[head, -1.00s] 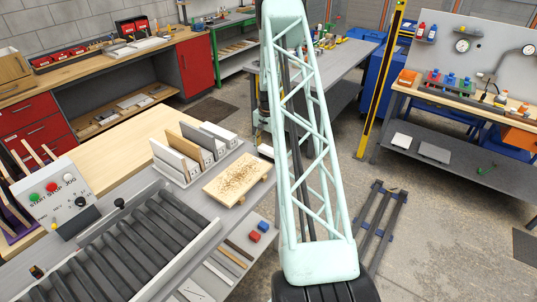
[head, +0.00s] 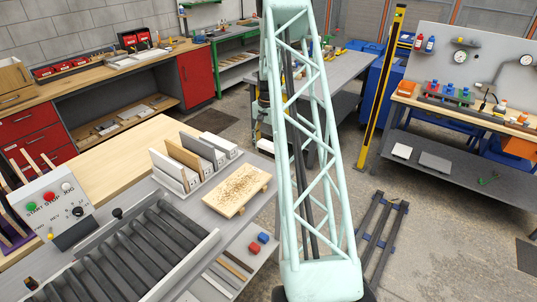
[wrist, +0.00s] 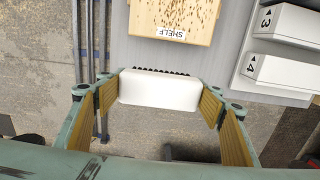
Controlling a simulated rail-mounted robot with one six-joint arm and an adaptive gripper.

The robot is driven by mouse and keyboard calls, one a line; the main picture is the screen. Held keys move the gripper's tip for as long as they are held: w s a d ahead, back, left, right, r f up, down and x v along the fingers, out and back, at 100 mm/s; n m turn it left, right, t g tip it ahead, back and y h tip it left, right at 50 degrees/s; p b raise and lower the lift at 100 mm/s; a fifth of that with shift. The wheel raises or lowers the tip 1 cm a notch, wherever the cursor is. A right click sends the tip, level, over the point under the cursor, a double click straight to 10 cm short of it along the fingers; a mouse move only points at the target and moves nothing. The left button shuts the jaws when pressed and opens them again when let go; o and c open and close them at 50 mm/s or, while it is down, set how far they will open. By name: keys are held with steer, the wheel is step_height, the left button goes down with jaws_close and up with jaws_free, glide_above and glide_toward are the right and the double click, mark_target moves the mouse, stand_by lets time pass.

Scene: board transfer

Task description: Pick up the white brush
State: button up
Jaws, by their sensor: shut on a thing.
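The white brush (wrist: 160,92) is between the two fingers of my gripper (wrist: 160,100) in the wrist view. The fingers press on its two short ends, and its dark bristles show along the upper edge. The brush lies just past the edge of the grey table, below a wooden board (wrist: 174,14) with brown shavings and a "SHELF" label. Floor shows around the brush. In the head view my pale green arm hides most of the gripper; a small white piece at the arm's left side may be the brush.
The shavings board (head: 238,190) stands on the grey table beside a rack of upright boards (head: 190,160). A roller conveyor (head: 135,255) and a control box (head: 52,207) are at the left.

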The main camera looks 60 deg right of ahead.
steer(key=shift+r, duration=0.35)
stand_by(0.3)
steer(key=shift+o, duration=1.2)
steer(key=shift+c, duration=0.7)
steer(key=shift+a, duration=0.1)
